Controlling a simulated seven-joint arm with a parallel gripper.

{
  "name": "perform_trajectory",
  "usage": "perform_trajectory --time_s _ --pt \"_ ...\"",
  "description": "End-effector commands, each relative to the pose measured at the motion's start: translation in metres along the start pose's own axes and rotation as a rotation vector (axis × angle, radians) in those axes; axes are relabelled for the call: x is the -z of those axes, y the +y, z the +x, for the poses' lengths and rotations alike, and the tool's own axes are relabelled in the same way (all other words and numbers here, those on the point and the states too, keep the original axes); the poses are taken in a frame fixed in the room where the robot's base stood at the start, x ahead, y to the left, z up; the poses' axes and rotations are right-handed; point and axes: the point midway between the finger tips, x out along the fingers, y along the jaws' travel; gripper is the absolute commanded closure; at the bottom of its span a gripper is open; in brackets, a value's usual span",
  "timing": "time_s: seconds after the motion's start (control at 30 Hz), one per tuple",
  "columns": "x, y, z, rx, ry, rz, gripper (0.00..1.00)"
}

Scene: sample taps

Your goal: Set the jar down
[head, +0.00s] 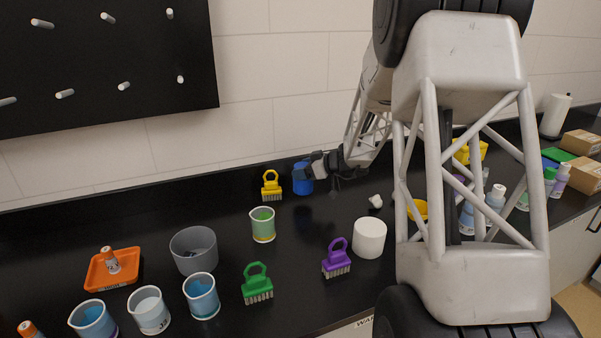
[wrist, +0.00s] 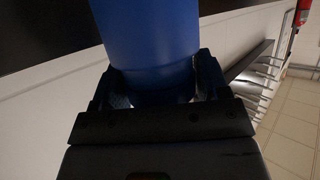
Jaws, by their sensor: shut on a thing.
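The jar is blue and round (head: 302,178) and is at the back of the black bench, near the wall, in the head view. My gripper (head: 318,166) reaches it from the right and is shut on it. In the wrist view the blue jar (wrist: 150,45) fills the upper middle, between the two fingers of my gripper (wrist: 155,95). The jar looks upright in the head view. I cannot tell whether its base touches the bench.
A yellow brush (head: 271,186) stands just left of the jar. A beaker with green contents (head: 263,225) stands in front. A white cylinder (head: 369,238), a purple brush (head: 337,260) and a green brush (head: 257,284) are nearer. Several beakers and an orange tray (head: 96,276) are front left.

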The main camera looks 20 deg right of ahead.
Motion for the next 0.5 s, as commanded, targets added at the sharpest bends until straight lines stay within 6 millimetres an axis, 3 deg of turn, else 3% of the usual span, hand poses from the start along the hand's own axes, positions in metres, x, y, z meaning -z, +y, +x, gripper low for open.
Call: perform_trajectory --time_s 0.5 --pt "0.006 0.043 0.028 0.001 0.000 0.000 0.55"
